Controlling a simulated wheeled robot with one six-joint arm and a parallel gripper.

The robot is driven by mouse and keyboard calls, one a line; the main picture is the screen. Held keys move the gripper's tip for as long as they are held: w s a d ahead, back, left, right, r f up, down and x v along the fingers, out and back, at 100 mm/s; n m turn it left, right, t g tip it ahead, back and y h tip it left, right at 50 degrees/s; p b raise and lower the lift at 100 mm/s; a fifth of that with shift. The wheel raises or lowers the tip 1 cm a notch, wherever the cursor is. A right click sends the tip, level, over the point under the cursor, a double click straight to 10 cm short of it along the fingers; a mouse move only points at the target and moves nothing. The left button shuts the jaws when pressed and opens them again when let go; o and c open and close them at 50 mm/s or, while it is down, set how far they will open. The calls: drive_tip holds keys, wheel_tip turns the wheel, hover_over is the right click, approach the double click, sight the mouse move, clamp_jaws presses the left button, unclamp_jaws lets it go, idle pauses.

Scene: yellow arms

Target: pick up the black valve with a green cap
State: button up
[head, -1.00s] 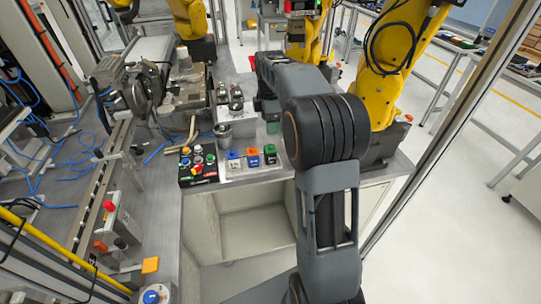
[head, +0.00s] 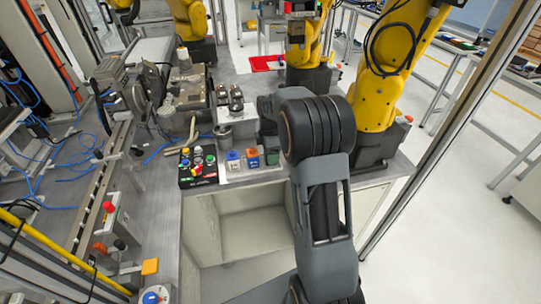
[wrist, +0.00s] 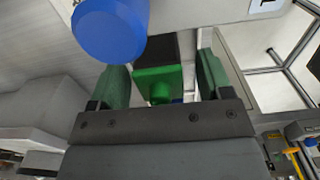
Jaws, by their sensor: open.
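The black valve with a green cap (wrist: 155,86) shows in the wrist view, with its green cap nearest the camera and its dark body behind. My gripper (wrist: 161,80) is open, with one dark green finger on each side of the valve. I see no clear contact between fingers and valve. In the head view my gripper (head: 269,145) is low over the right end of the valve row, and it and the arm largely cover the green-capped valve. A blue-capped valve (head: 232,155) and an orange-capped one (head: 252,153) stand to its left.
The blue cap (wrist: 108,28) is close to my left finger in the wrist view. A black button box (head: 198,168) sits left of the row. A metal cylinder (head: 223,134) stands behind. Yellow arms (head: 377,90) stand at the back right.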

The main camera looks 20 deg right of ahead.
drive_tip(key=shift+f, duration=0.4)
drive_tip(key=shift+c, duration=0.4)
drive_tip(key=c, duration=1)
drive_tip(key=shift+o, duration=0.2)
